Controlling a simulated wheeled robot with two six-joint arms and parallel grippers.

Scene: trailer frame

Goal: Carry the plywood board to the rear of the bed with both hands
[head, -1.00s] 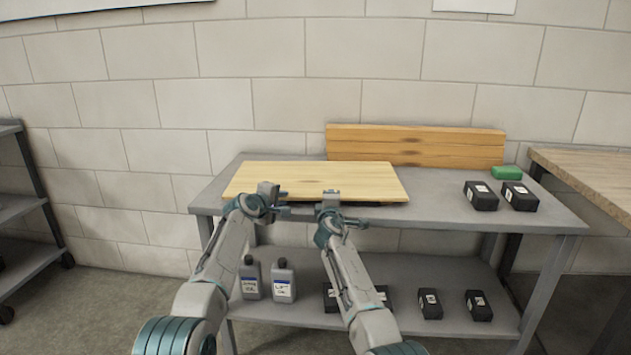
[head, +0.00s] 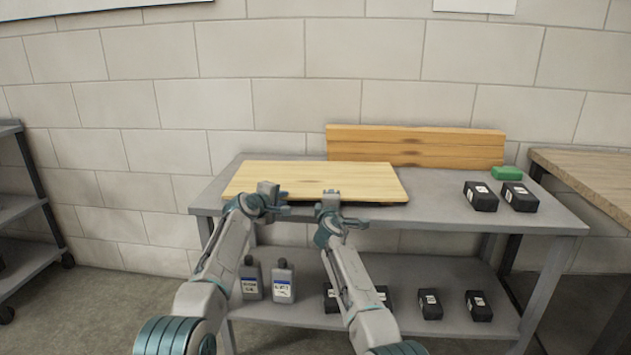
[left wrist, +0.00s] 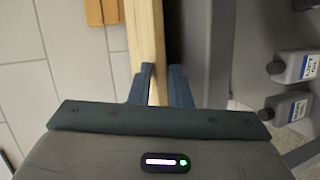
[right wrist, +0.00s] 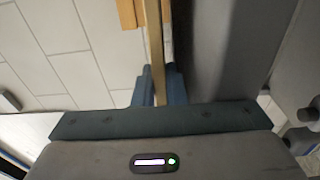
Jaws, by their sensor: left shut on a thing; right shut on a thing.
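The plywood board (head: 320,177) is a pale wooden panel lying about flat over the left part of the grey table's top. Whether it touches the tabletop all along is hard to tell. My left gripper (head: 280,202) is shut on its front edge, left of the middle. The left wrist view shows the board's edge (left wrist: 148,40) between the fingers (left wrist: 158,85). My right gripper (head: 336,206) is shut on the same front edge, right of the middle. The right wrist view shows the board's edge (right wrist: 154,45) between the fingers (right wrist: 157,85).
A thicker plank stack (head: 415,146) stands at the table's back against the wall. Black boxes (head: 480,196) and a green block (head: 507,173) sit on the table (head: 450,200) at right. Bottles (head: 283,281) and more boxes stand on the lower shelf. A wooden-topped bench (head: 600,175) is at far right.

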